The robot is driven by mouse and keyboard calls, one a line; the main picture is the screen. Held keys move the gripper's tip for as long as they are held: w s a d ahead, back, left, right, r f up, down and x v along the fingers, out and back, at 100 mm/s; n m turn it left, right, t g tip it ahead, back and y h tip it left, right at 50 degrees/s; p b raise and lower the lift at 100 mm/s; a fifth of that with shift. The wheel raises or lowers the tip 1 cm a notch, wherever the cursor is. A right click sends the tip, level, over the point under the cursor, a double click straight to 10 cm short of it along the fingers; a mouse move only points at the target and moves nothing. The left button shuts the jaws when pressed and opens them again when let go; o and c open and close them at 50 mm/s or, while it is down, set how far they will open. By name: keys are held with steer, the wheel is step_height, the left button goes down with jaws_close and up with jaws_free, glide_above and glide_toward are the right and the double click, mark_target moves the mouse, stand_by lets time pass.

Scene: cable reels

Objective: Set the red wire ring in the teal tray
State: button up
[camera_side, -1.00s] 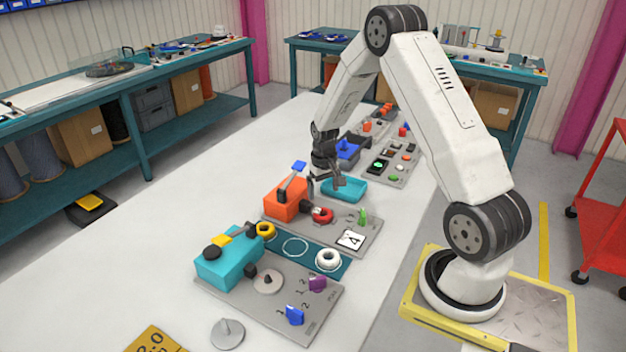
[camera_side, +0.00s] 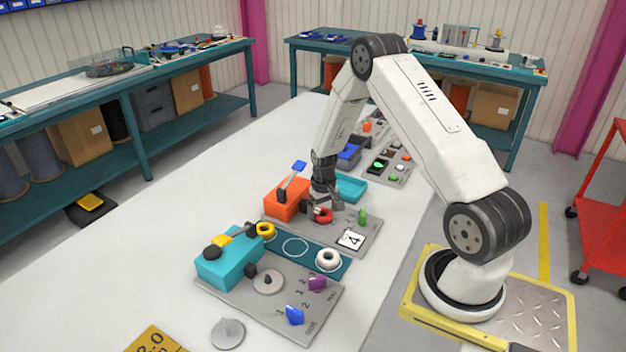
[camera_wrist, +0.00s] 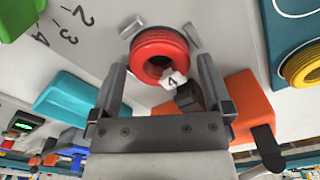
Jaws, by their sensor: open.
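The red wire ring (camera_wrist: 152,48) lies on the grey board, close ahead of my gripper's fingertips in the wrist view. In the side view the red wire ring (camera_side: 323,215) sits beside the orange block, just below my gripper (camera_side: 320,205). In the wrist view my gripper (camera_wrist: 160,72) is open, its two fingers pointing at the ring from either side; nothing is held. The teal tray (camera_side: 352,187) stands just behind my gripper, partly hidden by it. It looks empty where visible. The teal tray also shows at left in the wrist view (camera_wrist: 70,98).
The orange block (camera_side: 285,200) with a lever stands left of the ring. A yellow ring (camera_side: 265,230) and a white ring (camera_side: 328,259) sit nearer the camera. The white table is clear at left.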

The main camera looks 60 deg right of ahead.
mark_target(324, 210)
steer(key=c, duration=1.2)
steer(key=shift+o, duration=0.2)
step_height(324, 210, up, 8)
steer(key=shift+f, duration=0.25)
steer(key=shift+w+d, duration=0.2)
steer(key=shift+d, duration=0.4)
steer(key=d, duration=1.5)
steer(key=shift+w, duration=0.3)
